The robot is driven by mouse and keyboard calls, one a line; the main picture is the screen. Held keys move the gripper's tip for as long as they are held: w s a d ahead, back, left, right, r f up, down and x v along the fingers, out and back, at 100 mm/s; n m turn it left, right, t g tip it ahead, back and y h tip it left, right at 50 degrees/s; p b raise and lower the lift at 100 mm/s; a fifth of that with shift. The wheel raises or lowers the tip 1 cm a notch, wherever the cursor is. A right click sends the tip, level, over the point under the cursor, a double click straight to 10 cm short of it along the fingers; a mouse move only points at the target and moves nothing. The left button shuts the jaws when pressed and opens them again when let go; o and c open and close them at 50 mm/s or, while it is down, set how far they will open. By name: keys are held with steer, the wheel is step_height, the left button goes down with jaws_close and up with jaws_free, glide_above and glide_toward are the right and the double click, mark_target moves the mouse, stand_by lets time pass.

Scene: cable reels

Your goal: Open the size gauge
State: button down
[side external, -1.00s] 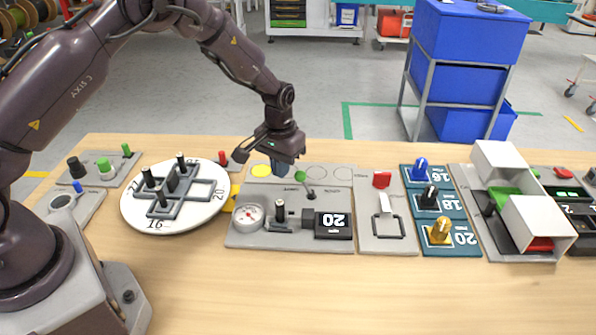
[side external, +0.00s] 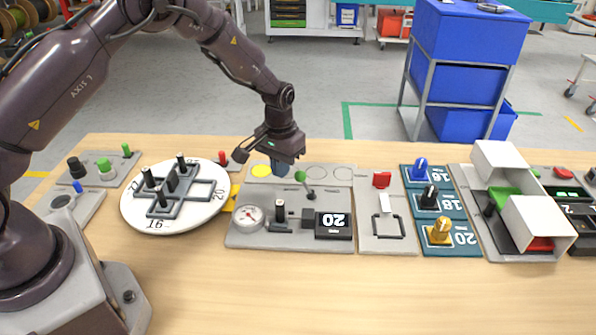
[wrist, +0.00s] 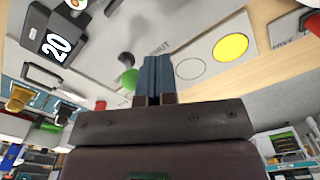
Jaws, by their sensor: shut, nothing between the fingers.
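The gauge panel (side external: 245,240) is a grey plate with a round white dial (side external: 249,217), a black upright post (side external: 280,212) and a dark block marked 20 (side external: 333,224). A lever with a green knob (side external: 300,176) stands on its back part, leaning left in the side view. My gripper (side external: 280,172) is just left of the green knob there, fingers down, shut and empty. In the wrist view the blue fingers (wrist: 156,78) are together, with the green knob (wrist: 129,78) beside them on the left. I cannot tell whether they touch it.
A yellow disc (side external: 261,171) and blank circles lie along the panel's back. Left is a white turntable (side external: 205,215) with upright posts. Right are a plate with a red tab (side external: 382,180), teal plates with coloured knobs (side external: 436,200), and a white-covered unit (side external: 537,222). The front table (side external: 330,290) is clear.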

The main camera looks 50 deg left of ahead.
mark_target(304, 176)
steer(key=shift+f, duration=0.1)
steer(key=shift+f, duration=1)
steer(key=shift+w+d, duration=1.75)
steer(key=shift+a, duration=0.1)
